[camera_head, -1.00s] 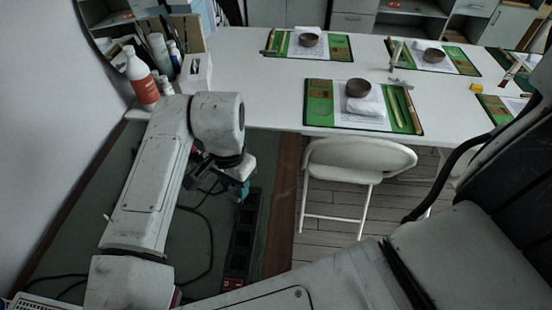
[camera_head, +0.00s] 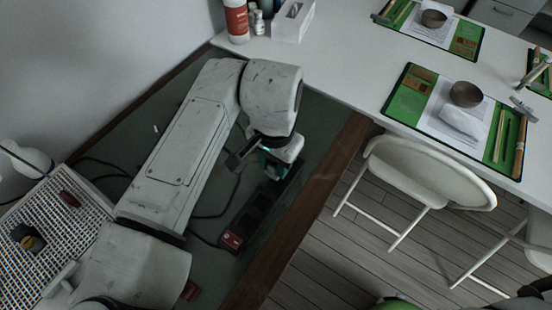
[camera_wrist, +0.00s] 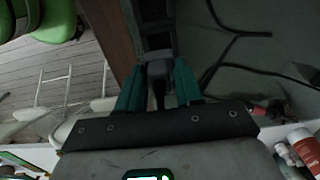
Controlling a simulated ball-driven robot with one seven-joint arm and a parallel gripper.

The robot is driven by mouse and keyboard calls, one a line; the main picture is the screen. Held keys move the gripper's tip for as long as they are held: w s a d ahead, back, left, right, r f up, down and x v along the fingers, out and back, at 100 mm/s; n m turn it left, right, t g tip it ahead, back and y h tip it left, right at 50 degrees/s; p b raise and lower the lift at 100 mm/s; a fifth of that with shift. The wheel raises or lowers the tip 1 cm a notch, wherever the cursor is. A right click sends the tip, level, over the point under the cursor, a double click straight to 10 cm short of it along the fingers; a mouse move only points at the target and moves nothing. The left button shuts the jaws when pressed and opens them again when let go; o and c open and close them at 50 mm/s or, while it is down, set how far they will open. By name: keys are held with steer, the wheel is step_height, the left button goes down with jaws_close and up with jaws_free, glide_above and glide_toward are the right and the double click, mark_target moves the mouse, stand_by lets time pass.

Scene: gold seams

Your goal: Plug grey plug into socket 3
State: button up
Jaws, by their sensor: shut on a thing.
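My gripper (camera_wrist: 158,88) has teal fingers shut on a dark grey plug (camera_wrist: 158,72), seen in the wrist view. A black power strip (camera_wrist: 153,20) lies straight ahead of the plug there. In the head view my gripper (camera_head: 268,163) is over the far part of the power strip (camera_head: 250,217), whose red switch end (camera_head: 231,240) is nearest. The nearer sockets look empty; the far ones are hidden by my gripper. I cannot tell whether the plug touches the strip, and socket numbers are not readable.
The strip lies on a green-grey surface with dark cables (camera_head: 210,214) and a wooden edge (camera_head: 312,205). A white table (camera_head: 345,60) holds a red-and-white bottle (camera_head: 237,20) and green mats (camera_head: 408,92). A white chair (camera_head: 425,175) stands right. A mesh rack (camera_head: 65,235) is at left.

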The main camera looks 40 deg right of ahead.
mark_target(275, 175)
steer(key=shift+f+b, duration=2.45)
steer(key=shift+f, duration=0.4)
steer(key=shift+p, duration=0.8)
steer(key=shift+f+b, duration=0.4)
steer(key=shift+f, duration=0.15)
stand_by(0.4)
steer(key=o, duration=1.1)
steer(key=shift+o, duration=0.2)
step_height(275, 175, up, 11)
steer(key=shift+f+p, duration=0.1)
steer(key=shift+p, duration=0.35)
